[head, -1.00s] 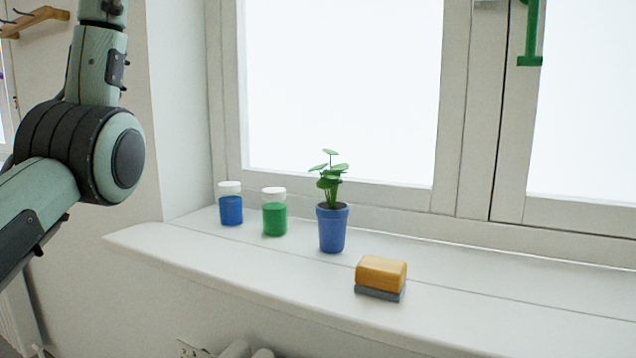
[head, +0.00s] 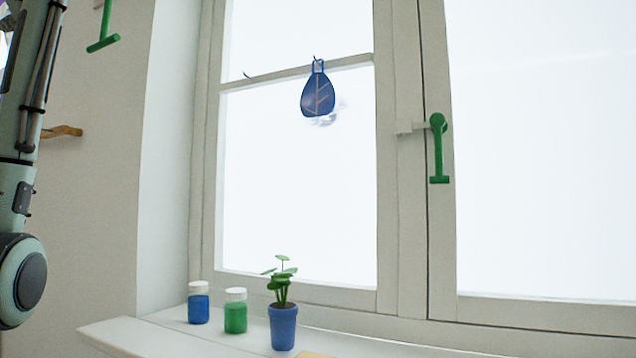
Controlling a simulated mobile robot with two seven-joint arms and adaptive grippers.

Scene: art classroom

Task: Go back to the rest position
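My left arm (head: 20,190) stands upright along the left edge of the head view. Its gripper is out of the frame. My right arm and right gripper do not show. No object is seen in a gripper here.
On the sill (head: 120,335) stand a blue paint jar (head: 198,307), a green one (head: 235,317) and a potted plant (head: 283,328). A yellow edge (head: 316,355) shows below. A blue leaf ornament (head: 318,95) hangs at the window, left of its green handle (head: 438,150). A green T-shaped piece (head: 104,38) is upper left.

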